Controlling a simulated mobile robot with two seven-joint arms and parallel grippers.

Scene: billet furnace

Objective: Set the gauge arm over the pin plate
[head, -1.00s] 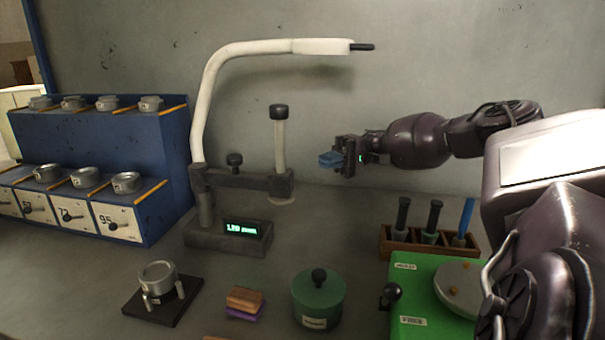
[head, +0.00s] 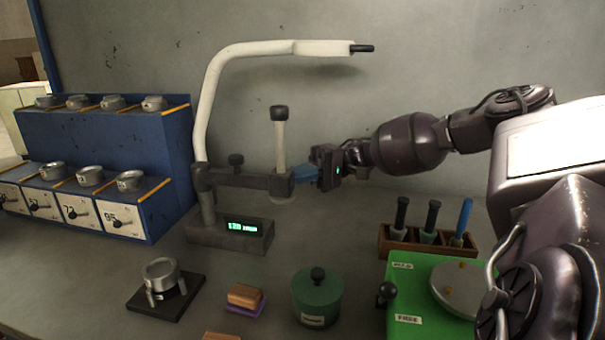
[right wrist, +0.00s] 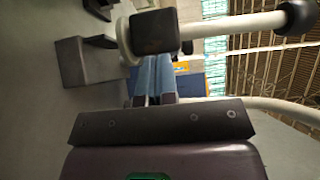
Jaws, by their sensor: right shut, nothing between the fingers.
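The gauge stand has a dark base with a lit green display (head: 243,228) and a dark horizontal gauge arm (head: 245,180). A white upright with a black cap (head: 280,150) passes through the arm's right end. My right gripper (head: 306,174) is shut and empty, its blue fingers at the right end of the gauge arm; I cannot tell whether they touch it. In the right wrist view the blue fingers (right wrist: 153,78) are together, just below the dark end block of the arm (right wrist: 155,32). The pin plate (head: 165,298) is a dark square with a metal ring (head: 161,273) on its pins. My left gripper is out of view.
A blue rack (head: 110,145) with several metal rings stands at the left. A green pot (head: 318,297), a small brush-like block (head: 245,297), a wooden tool holder (head: 427,241) and a green board (head: 410,290) stand in front and right. A bent white tube (head: 215,85) arches above the stand.

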